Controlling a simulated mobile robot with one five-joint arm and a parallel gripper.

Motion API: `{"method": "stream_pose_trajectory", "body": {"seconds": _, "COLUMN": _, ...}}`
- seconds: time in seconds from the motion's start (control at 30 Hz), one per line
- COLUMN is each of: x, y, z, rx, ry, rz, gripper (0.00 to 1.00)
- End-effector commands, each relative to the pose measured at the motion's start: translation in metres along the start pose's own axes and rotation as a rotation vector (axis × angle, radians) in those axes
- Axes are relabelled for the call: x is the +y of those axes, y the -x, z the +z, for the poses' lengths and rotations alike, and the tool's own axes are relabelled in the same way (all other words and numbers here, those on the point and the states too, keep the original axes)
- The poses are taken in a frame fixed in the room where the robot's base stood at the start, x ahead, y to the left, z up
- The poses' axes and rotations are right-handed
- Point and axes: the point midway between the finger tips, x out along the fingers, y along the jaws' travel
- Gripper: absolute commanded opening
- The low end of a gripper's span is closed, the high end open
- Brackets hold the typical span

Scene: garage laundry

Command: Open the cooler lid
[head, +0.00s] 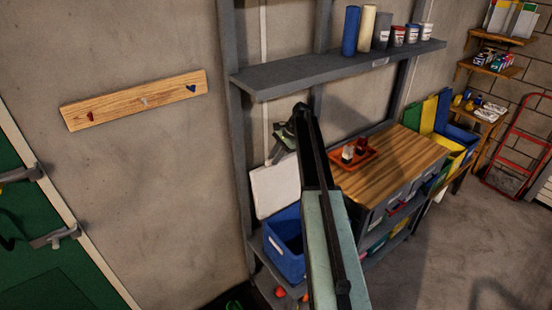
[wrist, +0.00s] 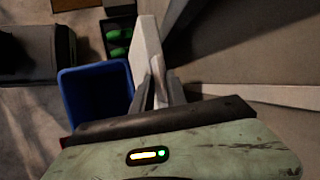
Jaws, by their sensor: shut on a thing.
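The cooler is a blue box (head: 283,250) on the low grey shelf, partly behind my arm in the head view. Its white lid (head: 274,188) stands raised, nearly upright, at the wall side of the box. In the wrist view the blue box (wrist: 88,100) is open at the top, left of the white lid (wrist: 148,52), seen edge-on. My gripper (wrist: 158,82) has one finger on each side of the lid's edge and is shut on it. In the head view my gripper (head: 278,154) is at the lid's upper edge.
A grey shelf (head: 330,68) with rolls and cans hangs above my arm. Right of it is a wooden-topped bench (head: 405,160) carrying an orange tray (head: 355,159) with bottles. A grey post (head: 236,140) stands left of the cooler. Open floor (head: 440,245) lies at the right.

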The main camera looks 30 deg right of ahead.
Motion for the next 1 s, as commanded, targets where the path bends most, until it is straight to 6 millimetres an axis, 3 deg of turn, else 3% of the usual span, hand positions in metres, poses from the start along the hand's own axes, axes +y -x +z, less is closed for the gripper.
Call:
{"method": "stream_pose_trajectory", "body": {"seconds": 0.2, "x": -0.001, "y": -0.002, "z": 0.005, "rx": -0.008, "ry": 0.005, "rz": 0.001, "gripper": 0.00}}
{"method": "stream_pose_trajectory", "body": {"seconds": 0.23, "x": -0.001, "y": -0.002, "z": 0.005, "rx": -0.008, "ry": 0.005, "rz": 0.001, "gripper": 0.26}}
{"method": "stream_pose_trajectory", "body": {"seconds": 0.27, "x": -0.001, "y": -0.002, "z": 0.005, "rx": -0.008, "ry": 0.005, "rz": 0.001, "gripper": 0.31}}
{"method": "stream_pose_trajectory", "body": {"seconds": 0.67, "x": -0.001, "y": 0.005, "z": 0.002, "rx": -0.003, "ry": 0.002, "rz": 0.000, "gripper": 0.31}}
{"method": "stream_pose_trajectory", "body": {"seconds": 1.0, "x": -0.003, "y": 0.065, "z": 0.004, "rx": -0.004, "ry": 0.000, "rz": 0.000, "gripper": 0.31}}
